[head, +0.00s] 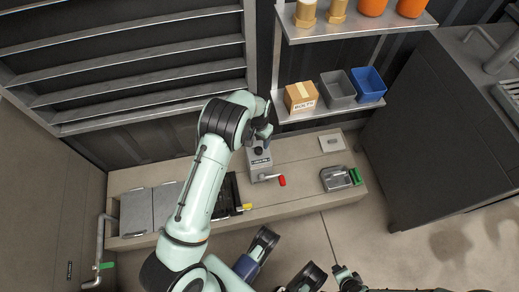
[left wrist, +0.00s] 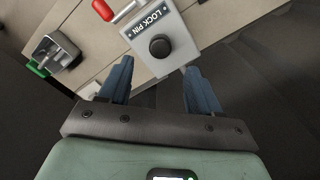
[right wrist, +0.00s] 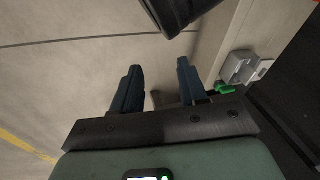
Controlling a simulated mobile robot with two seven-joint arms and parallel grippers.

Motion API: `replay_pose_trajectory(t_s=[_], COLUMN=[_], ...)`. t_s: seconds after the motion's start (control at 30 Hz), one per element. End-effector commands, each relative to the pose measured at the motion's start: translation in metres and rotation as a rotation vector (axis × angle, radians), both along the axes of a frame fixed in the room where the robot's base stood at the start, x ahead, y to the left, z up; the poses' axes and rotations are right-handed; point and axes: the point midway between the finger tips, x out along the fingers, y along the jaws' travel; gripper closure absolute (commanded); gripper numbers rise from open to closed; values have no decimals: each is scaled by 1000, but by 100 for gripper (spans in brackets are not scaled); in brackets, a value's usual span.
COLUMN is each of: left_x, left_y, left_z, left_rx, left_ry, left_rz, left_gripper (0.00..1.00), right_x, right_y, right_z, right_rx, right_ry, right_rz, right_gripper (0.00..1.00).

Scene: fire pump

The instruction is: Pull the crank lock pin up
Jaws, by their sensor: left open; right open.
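The crank lock pin has a round black knob (left wrist: 160,46) on a grey box labelled "LOCK PIN" (left wrist: 140,26) in the left wrist view. In the head view the grey box (head: 260,164) stands on the bench, with the black knob (head: 258,151) on top. The crank with its red handle (head: 282,181) sticks out to the right of the box. My left gripper (left wrist: 158,76) is open and empty, its fingers pointing toward the box with the knob between their lines but apart from them. My right gripper (right wrist: 158,78) is open and empty over the floor.
The bench (head: 300,200) also carries a grey device with a green part (head: 342,178), a black item with a yellow tip (head: 230,198) and grey panels (head: 150,210). A shelf (head: 330,111) behind holds a cardboard box (head: 300,97) and grey and blue bins (head: 367,84). A dark cabinet (head: 430,130) stands right.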

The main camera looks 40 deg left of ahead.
Motion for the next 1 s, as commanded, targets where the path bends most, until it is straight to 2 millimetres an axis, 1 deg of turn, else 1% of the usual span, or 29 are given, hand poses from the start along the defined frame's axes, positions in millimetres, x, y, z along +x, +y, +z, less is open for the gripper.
replay_pose_trajectory(t_s=[0.03, 0.1, 0.2, 0.33, 0.5, 0.8, 0.87, 0.9, 1.0], left_x=[-1, 0, 0, 0, 0, 0, 0, 0, 0], left_y=[0, 0, 0, 0, 0, 0, 0, 0, 0], left_z=[-16, -31, -49, -66, -76, -77, -77, -77, -77], left_rx=[1, 1, 0, 0, 0, 0, 0, 0, 0], left_ry=[4, 3, 3, 1, -1, -1, -1, -1, -1], left_rz=[1, -1, -1, 0, 0, 0, 0, 0, 0], left_gripper=[37, 37, 37, 37, 37, 37, 56, 69, 100], right_x=[-3, -7, -17, -27, -34, -35, -35, -35, -35], right_y=[-1, -3, -5, -6, -7, -7, -7, -7, -7], right_z=[-8, -15, -24, -32, -37, -37, -37, -37, -37], right_rx=[-1, -2, 0, 1, 3, 3, 3, 3, 3], right_ry=[13, 27, 63, 96, 118, 122, 122, 122, 121], right_rz=[-2, -4, -6, -7, -8, -10, -9, -9, -9], right_gripper=[57, 57, 57, 57, 57, 57, 57, 57, 57])
